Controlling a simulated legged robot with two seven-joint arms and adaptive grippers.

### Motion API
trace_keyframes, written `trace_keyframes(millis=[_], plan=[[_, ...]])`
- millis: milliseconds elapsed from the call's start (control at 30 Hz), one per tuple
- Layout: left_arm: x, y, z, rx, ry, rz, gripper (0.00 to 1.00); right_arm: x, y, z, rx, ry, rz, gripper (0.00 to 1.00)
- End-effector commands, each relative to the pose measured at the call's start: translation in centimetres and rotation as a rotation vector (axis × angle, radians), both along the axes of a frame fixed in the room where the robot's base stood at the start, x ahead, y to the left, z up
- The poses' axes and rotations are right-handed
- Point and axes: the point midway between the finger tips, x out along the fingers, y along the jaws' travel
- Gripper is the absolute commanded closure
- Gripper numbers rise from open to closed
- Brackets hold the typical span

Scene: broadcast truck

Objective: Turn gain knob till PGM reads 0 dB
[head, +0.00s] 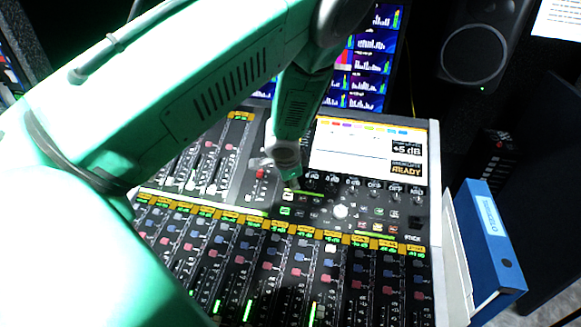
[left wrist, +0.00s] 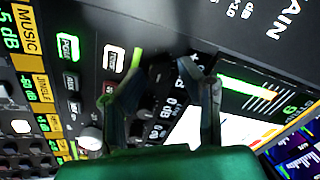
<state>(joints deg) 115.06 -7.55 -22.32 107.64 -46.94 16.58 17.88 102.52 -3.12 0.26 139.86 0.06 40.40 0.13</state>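My left gripper (head: 291,180) points down at the mixing console (head: 238,262), just left of the lit screen (head: 350,148). In the left wrist view its two fingers stand apart with a gap between the tips (left wrist: 168,66). A dark panel (left wrist: 262,32) beyond the fingertips carries large white lettering ending in "AIN". I cannot make out the gain knob clearly; the gripper may hide it. A readout (head: 406,149) at the screen's right side shows "+5 dB", with "READY" (head: 406,170) below it. My right gripper is not in view.
Small dark knobs (head: 352,184) line the screen's lower edge, with a white knob (head: 340,211) below. Fader strips fill the console's front. A blue binder (head: 489,240) stands right of the console. Monitors and a speaker (head: 475,52) are behind.

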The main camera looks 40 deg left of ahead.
Motion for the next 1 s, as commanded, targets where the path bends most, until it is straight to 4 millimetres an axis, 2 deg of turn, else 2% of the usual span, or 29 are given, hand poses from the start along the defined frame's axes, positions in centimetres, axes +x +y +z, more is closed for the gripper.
trace_keyframes(millis=[600, 767, 1000], plan=[[-0.6, -0.2, 0.6, 0.004, 0.003, 0.003, 0.62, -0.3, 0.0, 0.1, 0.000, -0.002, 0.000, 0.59], [-1.3, -0.6, 2.8, 0.002, 0.000, 0.005, 0.62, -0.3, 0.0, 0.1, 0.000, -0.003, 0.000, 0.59], [-3.0, -1.5, 7.4, 0.000, -0.002, 0.005, 0.62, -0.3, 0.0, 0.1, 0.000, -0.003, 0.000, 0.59]])
